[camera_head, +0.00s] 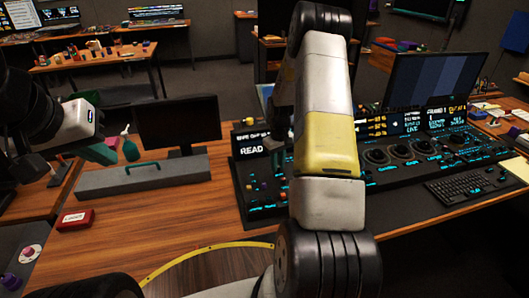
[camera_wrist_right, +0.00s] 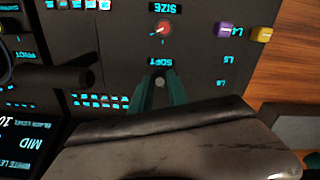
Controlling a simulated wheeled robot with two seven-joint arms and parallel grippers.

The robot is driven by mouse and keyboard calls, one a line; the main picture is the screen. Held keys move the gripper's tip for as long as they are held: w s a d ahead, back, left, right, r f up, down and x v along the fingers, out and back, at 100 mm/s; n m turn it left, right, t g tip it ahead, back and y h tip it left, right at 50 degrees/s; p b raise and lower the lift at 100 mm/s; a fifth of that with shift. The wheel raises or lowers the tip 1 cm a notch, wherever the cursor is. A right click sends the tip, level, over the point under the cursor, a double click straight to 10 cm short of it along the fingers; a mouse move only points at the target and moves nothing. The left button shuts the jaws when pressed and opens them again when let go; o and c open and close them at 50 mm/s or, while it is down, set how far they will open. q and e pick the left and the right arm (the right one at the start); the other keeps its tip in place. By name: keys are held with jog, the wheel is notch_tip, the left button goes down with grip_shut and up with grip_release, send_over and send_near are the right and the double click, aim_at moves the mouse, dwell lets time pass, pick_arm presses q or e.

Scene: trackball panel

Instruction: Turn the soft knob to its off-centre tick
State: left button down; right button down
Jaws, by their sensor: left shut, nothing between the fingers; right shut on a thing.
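The soft knob (camera_wrist_right: 159,82) shows in the right wrist view as a small grey round shape under the SOFT label on the black panel (camera_wrist_right: 110,35). My right gripper (camera_wrist_right: 160,80) has its two green fingers closed around it from both sides. The fingers cover much of the knob, and I cannot make out its pointer or ticks. In the head view my right arm hides that part of the panel. My left gripper (camera_head: 106,152) is shut and empty at the left, above the wooden desk and away from the panel.
A red-topped knob (camera_wrist_right: 164,28) labelled SIZE sits close by on the panel. Purple (camera_wrist_right: 226,30) and yellow (camera_wrist_right: 262,34) knobs stand near the panel edge. A grey box (camera_head: 150,177), a dark monitor (camera_head: 175,123), a red block (camera_head: 75,219) and a keyboard (camera_head: 468,183) are on the desk.

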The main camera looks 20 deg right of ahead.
jog(key=shift+n, duration=1.1)
jog(key=c, duration=1.3)
grip_release()
notch_tip(320, 180, up, 8)
jog(key=shift+f, duration=0.1)
